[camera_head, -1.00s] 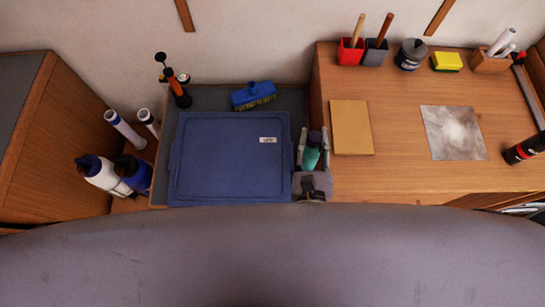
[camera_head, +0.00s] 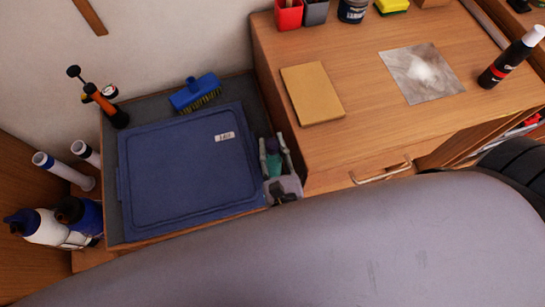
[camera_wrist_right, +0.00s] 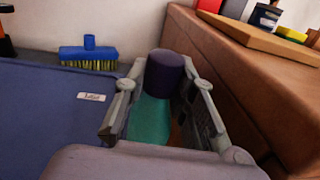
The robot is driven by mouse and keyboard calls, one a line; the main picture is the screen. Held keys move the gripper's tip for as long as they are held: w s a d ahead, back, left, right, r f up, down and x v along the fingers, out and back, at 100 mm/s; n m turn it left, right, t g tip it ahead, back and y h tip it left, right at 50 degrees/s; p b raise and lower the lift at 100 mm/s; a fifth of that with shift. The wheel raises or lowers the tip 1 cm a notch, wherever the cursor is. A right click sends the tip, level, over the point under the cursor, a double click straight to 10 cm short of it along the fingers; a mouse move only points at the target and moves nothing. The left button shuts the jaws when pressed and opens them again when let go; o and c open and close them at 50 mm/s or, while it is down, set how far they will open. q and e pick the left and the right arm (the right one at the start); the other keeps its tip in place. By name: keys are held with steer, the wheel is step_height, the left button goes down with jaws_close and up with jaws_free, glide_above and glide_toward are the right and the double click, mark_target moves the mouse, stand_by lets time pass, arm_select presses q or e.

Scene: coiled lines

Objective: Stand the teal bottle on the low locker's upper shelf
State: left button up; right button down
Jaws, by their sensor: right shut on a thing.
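The teal bottle (camera_head: 273,163) has a dark purple cap and is upright or nearly so between the fingers of my right gripper (camera_head: 275,160). In the right wrist view the bottle (camera_wrist_right: 150,120) shows between the two grey fingers of the gripper (camera_wrist_right: 160,100), which is shut on it; the palm hides its lower part. The gripper is at the right edge of a low grey-topped wooden unit (camera_head: 113,215), beside a blue lidded bin (camera_head: 190,165). I cannot tell for sure whether this unit is the low locker, and no upper shelf shows clearly. My left gripper is not in view.
A higher wooden cabinet (camera_head: 350,155) with a drawer handle stands close right of the gripper. A blue brush (camera_head: 195,93) and an orange-black tool (camera_head: 105,105) are behind the bin. White and blue bottles (camera_head: 45,228) and white tubes (camera_head: 62,170) stand at left.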

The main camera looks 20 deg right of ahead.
mark_target(275, 165)
steer(key=shift+f+b, duration=1.75)
steer(key=shift+f, duration=0.3)
steer(key=shift+f, duration=0.15)
steer(key=c, duration=1.3)
jaws_free()
